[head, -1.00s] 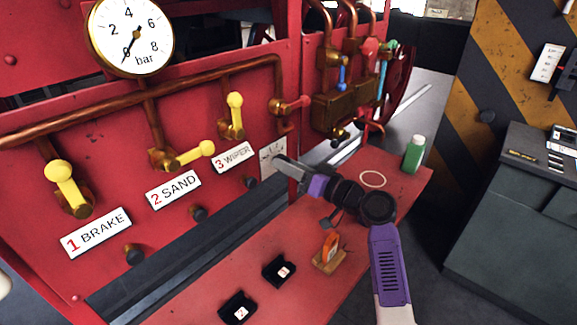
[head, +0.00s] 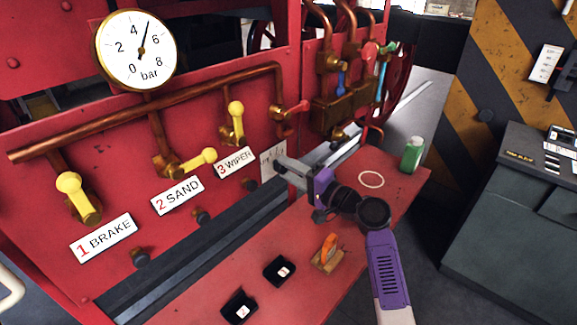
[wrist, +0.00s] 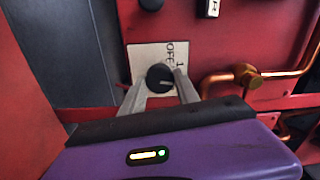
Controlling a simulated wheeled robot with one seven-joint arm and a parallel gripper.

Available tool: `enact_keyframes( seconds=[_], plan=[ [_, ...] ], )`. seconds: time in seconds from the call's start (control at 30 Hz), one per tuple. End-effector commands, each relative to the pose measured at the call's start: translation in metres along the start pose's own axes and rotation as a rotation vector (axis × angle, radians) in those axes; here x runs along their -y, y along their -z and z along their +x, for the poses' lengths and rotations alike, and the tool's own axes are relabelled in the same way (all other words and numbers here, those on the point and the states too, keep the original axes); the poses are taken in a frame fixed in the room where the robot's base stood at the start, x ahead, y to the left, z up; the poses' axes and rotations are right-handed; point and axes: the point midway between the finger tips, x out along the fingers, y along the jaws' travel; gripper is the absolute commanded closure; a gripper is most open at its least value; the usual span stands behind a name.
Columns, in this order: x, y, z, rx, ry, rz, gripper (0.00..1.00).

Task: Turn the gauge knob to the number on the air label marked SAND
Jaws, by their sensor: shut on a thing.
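The SAND label (head: 178,195) on the red panel is white with a red 2, below a yellow lever (head: 198,161). The knob (wrist: 160,77) is round and black, on a white dial plate (wrist: 140,54) with OFF and a 1 readable in the wrist view. My gripper (head: 280,168) is shut on the knob, one finger on each side. The plate (head: 267,153) partly shows in the head view; the knob there is hidden by my gripper. The knob's pointer setting is hard to read. The round pressure gauge (head: 136,50) has its needle between 4 and 6 bar.
The BRAKE label (head: 103,238) and WIPER label (head: 234,161) flank SAND. Copper pipes (head: 105,115) cross the panel. A green bottle (head: 412,155), an orange item on a wooden stand (head: 327,253) and two black holders (head: 280,270) stand on the red bench.

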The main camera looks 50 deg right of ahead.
Motion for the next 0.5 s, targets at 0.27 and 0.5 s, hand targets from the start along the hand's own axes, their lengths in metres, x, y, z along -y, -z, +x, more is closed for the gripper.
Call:
enact_keyframes(
  seconds=[0.27,0.5],
  plan=[
    [-0.0001,0.0013,-0.0007,-0.008,0.0,0.123,1.0],
    [-0.0007,0.0012,-0.0008,-0.009,0.0,0.161,1.0]
  ],
)
